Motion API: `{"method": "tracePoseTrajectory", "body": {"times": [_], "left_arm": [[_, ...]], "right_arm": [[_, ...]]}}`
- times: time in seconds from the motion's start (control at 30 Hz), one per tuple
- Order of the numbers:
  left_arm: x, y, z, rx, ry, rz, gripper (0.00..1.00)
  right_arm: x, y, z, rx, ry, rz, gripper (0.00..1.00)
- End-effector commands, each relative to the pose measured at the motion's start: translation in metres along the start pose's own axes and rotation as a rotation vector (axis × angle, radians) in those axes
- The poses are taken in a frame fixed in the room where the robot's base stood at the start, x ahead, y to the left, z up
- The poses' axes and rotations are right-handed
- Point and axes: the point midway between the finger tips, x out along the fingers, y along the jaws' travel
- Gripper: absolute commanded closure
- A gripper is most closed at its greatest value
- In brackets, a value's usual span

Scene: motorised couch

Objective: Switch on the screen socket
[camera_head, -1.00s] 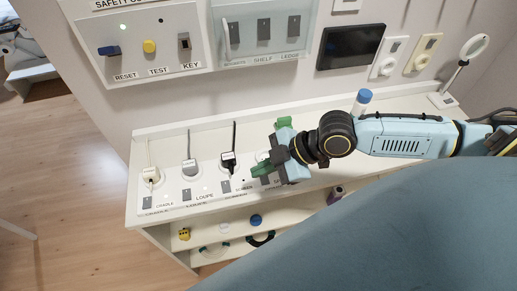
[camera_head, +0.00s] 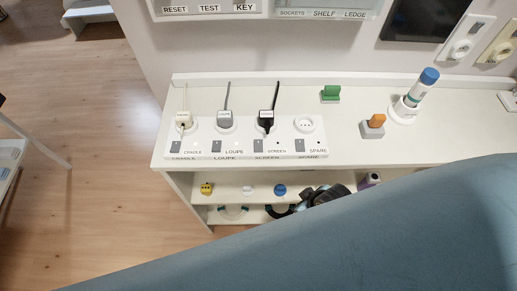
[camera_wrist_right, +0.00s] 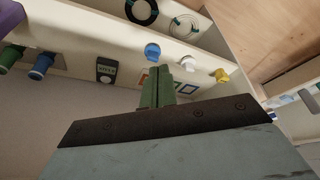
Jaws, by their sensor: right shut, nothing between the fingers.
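The white socket strip (camera_head: 225,137) lies along the front left of the counter, with positions labelled cradle, loupe, screen and spare. A black plug (camera_head: 265,121) sits in the screen socket. The grey screen switch (camera_head: 259,146) is in front of it, left of its label; its on or off position is too small to tell. My right gripper (camera_wrist_right: 165,76) shows in the right wrist view with its green fingers together and empty. It faces the shelf items from below the counter top, apart from the strip. My left gripper is out of view.
Yellow (camera_head: 206,188), white and blue knobs are on the shelf below. The blue couch (camera_head: 330,235) fills the foreground.

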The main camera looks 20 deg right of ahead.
Motion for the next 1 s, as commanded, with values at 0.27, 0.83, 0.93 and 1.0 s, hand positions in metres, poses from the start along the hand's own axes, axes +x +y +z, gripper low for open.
{"method": "tracePoseTrajectory", "body": {"times": [0.27,0.83,0.93,1.0], "left_arm": [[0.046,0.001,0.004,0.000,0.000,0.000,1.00],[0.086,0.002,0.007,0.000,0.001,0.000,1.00],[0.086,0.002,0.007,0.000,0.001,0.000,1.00],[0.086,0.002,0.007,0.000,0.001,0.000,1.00]], "right_arm": [[0.132,-0.009,0.135,0.075,-0.127,0.028,1.00],[0.197,-0.055,0.308,0.110,-0.263,0.015,1.00],[0.197,-0.055,0.308,0.110,-0.263,0.015,1.00],[0.197,-0.055,0.308,0.110,-0.263,0.015,1.00]]}}
